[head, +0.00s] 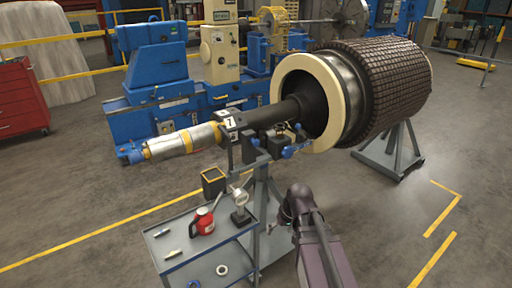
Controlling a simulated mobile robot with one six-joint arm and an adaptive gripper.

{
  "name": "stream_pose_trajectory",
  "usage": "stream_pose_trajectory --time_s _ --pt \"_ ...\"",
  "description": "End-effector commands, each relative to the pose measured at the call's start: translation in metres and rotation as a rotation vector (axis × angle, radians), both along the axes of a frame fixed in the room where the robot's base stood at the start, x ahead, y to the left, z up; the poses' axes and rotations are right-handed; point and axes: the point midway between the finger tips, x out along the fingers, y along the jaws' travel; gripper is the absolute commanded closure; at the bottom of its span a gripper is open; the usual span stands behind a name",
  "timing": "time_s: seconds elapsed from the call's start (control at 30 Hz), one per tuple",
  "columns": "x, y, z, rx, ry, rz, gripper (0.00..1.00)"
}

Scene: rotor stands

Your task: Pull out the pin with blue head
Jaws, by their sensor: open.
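Small blue parts show on the dark bearing support (274,145) around the rotor shaft. One blue part (287,152) is at its right front, and a smaller blue part (255,142) is at its left. They are too small to tell which is the head of the pin, and no pin shank shows. My arm (325,250) rises from the bottom edge, and its dark upper joint (300,196) is below and right of the support. I cannot make out my gripper's fingers, nor anything held.
The rotor (385,85) rests on grey stands (395,152). A grey cart (205,252) at lower left holds a red can (202,221), a small metal piece (240,205) and a ring (222,270). A blue lathe (160,90) stands behind.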

Motion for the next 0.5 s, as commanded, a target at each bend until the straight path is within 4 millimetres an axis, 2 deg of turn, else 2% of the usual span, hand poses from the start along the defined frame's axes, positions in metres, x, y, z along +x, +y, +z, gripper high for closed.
stream_pose_trajectory --time_s 0.03,0.17,0.3,0.5 --pt "0.020 0.006 -0.006 0.046 -0.044 0.029 0.11" --pt "0.064 0.022 -0.004 0.174 -0.187 0.102 0.11" --pt "0.111 0.035 0.004 0.292 -0.357 0.158 0.11" --pt "0.176 0.039 0.022 0.419 -0.614 0.181 0.11"
